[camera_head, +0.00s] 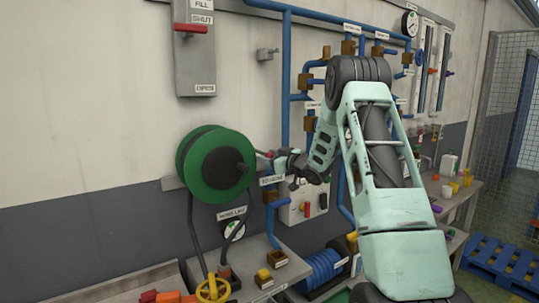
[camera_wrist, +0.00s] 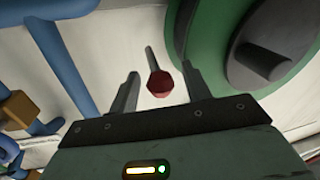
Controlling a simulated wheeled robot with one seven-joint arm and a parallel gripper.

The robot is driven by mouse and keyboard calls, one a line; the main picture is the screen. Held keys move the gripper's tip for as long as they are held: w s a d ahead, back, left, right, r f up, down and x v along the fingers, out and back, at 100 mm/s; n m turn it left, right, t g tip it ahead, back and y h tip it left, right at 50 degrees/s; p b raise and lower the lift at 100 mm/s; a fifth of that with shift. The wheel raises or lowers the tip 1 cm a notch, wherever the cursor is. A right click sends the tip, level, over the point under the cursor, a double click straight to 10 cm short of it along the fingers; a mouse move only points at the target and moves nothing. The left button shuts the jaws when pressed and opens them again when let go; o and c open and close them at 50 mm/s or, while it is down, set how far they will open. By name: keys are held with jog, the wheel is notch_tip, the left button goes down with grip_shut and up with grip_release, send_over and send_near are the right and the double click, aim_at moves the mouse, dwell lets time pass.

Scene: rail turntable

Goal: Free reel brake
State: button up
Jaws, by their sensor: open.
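The green hose reel (camera_head: 216,165) with a dark hub is mounted on the wall, left of my gripper in the head view. It fills the upper right of the wrist view (camera_wrist: 210,45). A small lever with a red knob (camera_wrist: 160,84) on a thin grey stem sticks out beside the reel. The knob also shows at the reel's right edge in the head view (camera_head: 265,154). My gripper (camera_wrist: 160,85) is open, with one finger on each side of the knob. I see gaps between the knob and both fingers. The reel's far side is hidden.
Blue pipes (camera_head: 285,80) run up the wall right of the reel and show at the left of the wrist view. A grey panel with a red handle (camera_head: 193,28) hangs above. A bench with a yellow handwheel (camera_head: 213,288) stands below. Blue pallets (camera_head: 490,262) lie at right.

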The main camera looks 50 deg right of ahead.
grip_shut()
jog(key=shift+f+b, duration=0.2)
jog(key=shift+b, duration=0.15)
notch_tip(320, 180, down, 7)
jog(key=w+n+t+b, duration=0.1)
jog(key=t+b, duration=0.4)
jog(key=b, duration=1.8)
jog(key=shift+w+d+f, duration=0.2)
jog(key=shift+w+d, duration=0.05)
jog(key=shift+w, duration=0.35)
jog(key=shift+w+b, duration=0.1)
jog(key=shift+b, duration=0.35)
